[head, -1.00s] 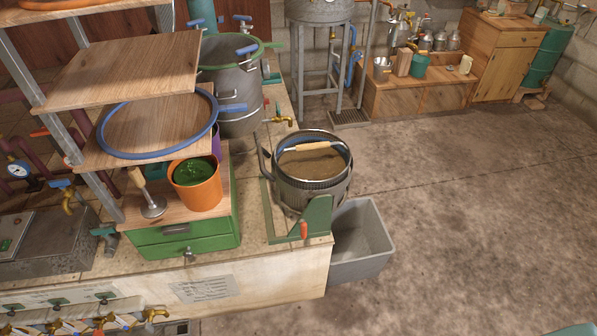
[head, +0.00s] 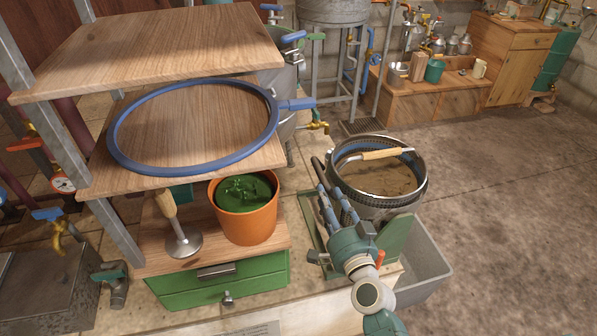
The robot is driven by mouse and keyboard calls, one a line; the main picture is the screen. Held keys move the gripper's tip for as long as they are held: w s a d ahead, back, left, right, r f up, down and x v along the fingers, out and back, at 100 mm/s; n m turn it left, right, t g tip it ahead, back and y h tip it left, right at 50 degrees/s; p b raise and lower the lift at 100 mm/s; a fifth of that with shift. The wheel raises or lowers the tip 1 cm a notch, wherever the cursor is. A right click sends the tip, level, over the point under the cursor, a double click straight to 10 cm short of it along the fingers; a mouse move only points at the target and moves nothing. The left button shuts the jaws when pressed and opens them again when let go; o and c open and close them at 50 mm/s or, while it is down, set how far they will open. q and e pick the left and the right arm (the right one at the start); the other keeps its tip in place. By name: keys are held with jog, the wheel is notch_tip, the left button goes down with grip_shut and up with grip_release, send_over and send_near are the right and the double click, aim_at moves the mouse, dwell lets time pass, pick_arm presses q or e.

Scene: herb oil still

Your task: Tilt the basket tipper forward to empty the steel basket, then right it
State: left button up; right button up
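The steel basket (head: 413,200) sits upright in the basket tipper, with brown material (head: 378,178) inside and a wooden-gripped bail handle (head: 382,154) across its top. The tipper has a green side bracket (head: 396,240) and a dark bar (head: 319,168) at the basket's left. My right gripper (head: 328,192) is at the basket's near left side, fingers pointing up towards the dark bar. Its fingers show spaced apart, but I cannot tell whether they touch or hold the bar. My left gripper is not in view.
A grey bin (head: 432,272) stands on the floor beside the counter, below and right of the basket. Left are wooden shelves (head: 150,55) with a blue ring (head: 115,148), an orange pot (head: 247,222) and a green drawer box (head: 222,283). The floor right is open.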

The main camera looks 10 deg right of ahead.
aim_at(319, 167)
jog(key=shift+w+d+r, duration=0.2)
jog(key=shift+r, duration=0.25)
jog(key=w, duration=0.4)
jog(key=shift+d+r, duration=0.1)
jog(key=w, duration=0.5)
jog(key=shift+w+a, duration=0.1)
jog(key=shift+a, duration=0.1)
jog(key=shift+w+f, duration=0.2)
jog(key=shift+w, duration=0.25)
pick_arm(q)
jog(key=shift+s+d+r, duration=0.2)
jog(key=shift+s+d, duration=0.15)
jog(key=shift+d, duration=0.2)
pick_arm(e)
grip_shut()
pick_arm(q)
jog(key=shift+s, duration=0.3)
